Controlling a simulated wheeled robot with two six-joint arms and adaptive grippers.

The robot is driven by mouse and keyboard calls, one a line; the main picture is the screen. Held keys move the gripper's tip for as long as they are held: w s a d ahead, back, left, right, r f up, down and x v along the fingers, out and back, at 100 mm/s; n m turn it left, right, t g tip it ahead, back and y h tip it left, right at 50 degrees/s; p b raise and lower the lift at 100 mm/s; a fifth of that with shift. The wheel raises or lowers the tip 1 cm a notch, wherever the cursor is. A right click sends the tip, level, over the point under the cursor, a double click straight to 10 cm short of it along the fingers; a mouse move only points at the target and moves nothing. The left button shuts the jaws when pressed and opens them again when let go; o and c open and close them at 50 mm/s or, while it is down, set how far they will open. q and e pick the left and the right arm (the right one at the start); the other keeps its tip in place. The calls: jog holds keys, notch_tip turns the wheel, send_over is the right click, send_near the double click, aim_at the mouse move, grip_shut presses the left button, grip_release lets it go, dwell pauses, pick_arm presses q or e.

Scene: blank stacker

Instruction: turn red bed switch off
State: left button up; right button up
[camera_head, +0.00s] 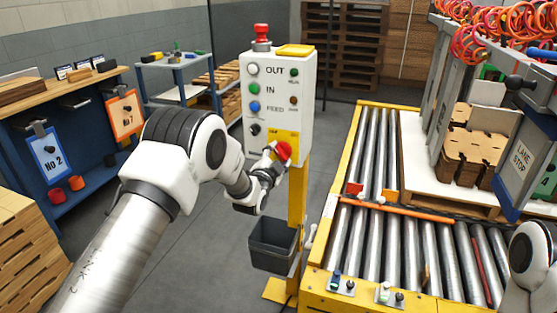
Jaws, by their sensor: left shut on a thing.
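The control box (281,80) is a white panel on a yellow post, with OUT, IN and FEED buttons. Low on its front is a yellow plate (290,136) with a red switch knob (284,151). My left gripper (275,158) is at this knob and is shut on it, coming in from the left. The fingers and wrist hide part of the knob, so I cannot read its turn position. A link of my right arm shows at the right edge; its gripper is out of frame.
A grey bin (272,246) hangs low on the post. The roller conveyor (400,240) with yellow rails stands to the right. A blue workbench (80,165) stands at the left. Grey floor lies between.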

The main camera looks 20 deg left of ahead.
pick_arm(q)
jog(key=shift+f+n, duration=0.2)
jog(key=shift+n, duration=0.4)
jog(key=o, duration=1.1)
jog(key=shift+o, duration=0.3)
jog(key=shift+r, duration=0.1)
jog(key=s, duration=1.2)
jog(key=shift+a, duration=0.25)
